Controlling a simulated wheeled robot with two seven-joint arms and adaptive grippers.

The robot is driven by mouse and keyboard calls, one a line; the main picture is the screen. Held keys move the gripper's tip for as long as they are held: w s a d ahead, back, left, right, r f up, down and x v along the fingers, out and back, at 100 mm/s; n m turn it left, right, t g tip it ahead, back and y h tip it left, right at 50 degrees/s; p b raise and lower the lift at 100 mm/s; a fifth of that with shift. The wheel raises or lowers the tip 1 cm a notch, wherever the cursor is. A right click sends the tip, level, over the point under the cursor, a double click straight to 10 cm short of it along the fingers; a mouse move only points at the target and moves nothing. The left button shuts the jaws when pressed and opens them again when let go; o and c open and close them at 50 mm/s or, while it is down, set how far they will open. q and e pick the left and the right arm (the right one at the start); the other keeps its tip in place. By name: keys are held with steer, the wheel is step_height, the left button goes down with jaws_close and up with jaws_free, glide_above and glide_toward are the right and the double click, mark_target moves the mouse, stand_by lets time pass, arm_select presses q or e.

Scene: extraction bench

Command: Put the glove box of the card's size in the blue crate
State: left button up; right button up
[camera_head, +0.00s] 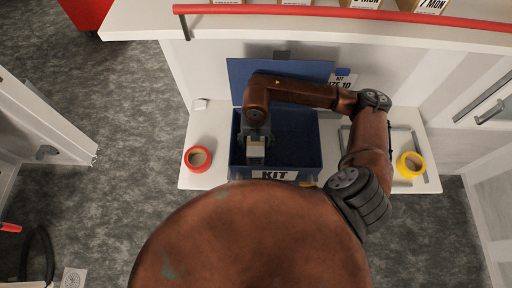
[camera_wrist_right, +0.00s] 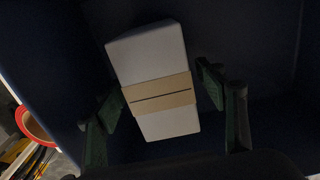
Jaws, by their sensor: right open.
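The open blue crate (camera_head: 300,140) stands on the white bench, with a KIT label on its front and its lid raised behind. A card (camera_head: 343,80) at the lid's right edge reads KIT and what looks like SIZE 10. My right gripper (camera_head: 256,137) is open over the crate's left part. A white glove box with a beige band (camera_head: 256,154) is at its fingers. In the wrist view the box (camera_wrist_right: 158,100) lies tilted between the two fingers (camera_wrist_right: 168,105); I cannot tell whether it rests on the crate floor. My left gripper is not in view.
A red tape roll (camera_head: 198,159) lies left of the crate and a yellow one (camera_head: 410,165) at the right. A red rail (camera_head: 340,14) edges the shelf above, where several labelled boxes (camera_head: 430,5) stand. The bench left of the crate has some free room.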

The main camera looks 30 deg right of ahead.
step_height(320, 180, up, 8)
steer(key=shift+r+b, duration=0.2)
steer(key=shift+b, duration=0.35)
